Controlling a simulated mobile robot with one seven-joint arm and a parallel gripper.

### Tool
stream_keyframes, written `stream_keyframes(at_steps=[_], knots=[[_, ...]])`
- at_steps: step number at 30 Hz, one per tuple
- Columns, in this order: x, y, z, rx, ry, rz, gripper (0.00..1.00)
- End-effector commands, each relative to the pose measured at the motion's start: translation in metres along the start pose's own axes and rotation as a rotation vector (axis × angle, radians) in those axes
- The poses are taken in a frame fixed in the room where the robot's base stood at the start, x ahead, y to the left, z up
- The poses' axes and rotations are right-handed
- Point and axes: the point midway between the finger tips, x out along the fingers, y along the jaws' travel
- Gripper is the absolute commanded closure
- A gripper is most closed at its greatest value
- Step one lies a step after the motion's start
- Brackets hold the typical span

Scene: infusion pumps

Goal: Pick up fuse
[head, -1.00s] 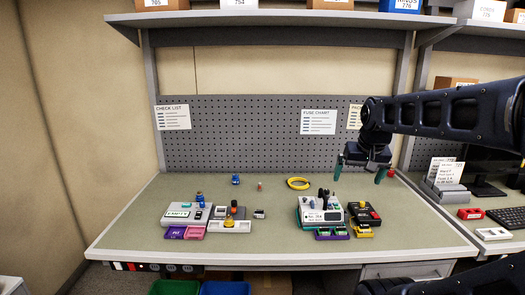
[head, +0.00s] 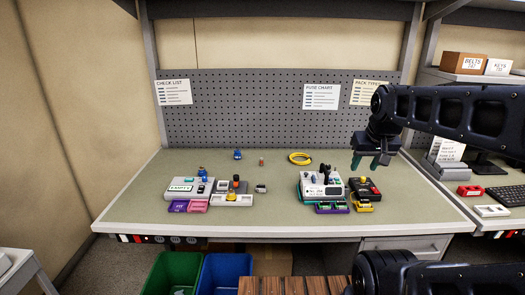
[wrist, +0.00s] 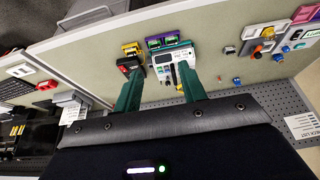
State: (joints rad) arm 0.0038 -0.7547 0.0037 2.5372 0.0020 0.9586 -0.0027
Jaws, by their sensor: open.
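My gripper (head: 365,164) is open and empty, held in the air above the right part of the workbench, with its green fingers pointing down. In the wrist view its fingers (wrist: 160,80) are spread with nothing between them. A small reddish cylinder (head: 261,161), which may be a fuse, stands on the bench left of the yellow ring; it also shows in the wrist view (wrist: 219,78). A small blue object (head: 237,154) is further left. A white and green pump unit (head: 322,189) stands below and left of my gripper. I cannot tell for sure which piece is the fuse.
A yellow ring (head: 300,158) lies behind the pump. A black unit with a red part (head: 364,188) stands right of it. A grey unit marked EMPTY (head: 190,189) and several small trays are at left. The bench's middle is mostly clear. A pegboard (head: 240,115) stands behind.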

Motion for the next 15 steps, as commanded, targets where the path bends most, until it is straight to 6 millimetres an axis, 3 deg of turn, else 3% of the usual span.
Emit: stream_keyframes(at_steps=[9, 15], knots=[[0.000, 0.000, -0.004, 0.003, -0.001, -0.001, 0.58], [0.001, -0.004, -0.039, 0.034, -0.014, -0.004, 0.58]])
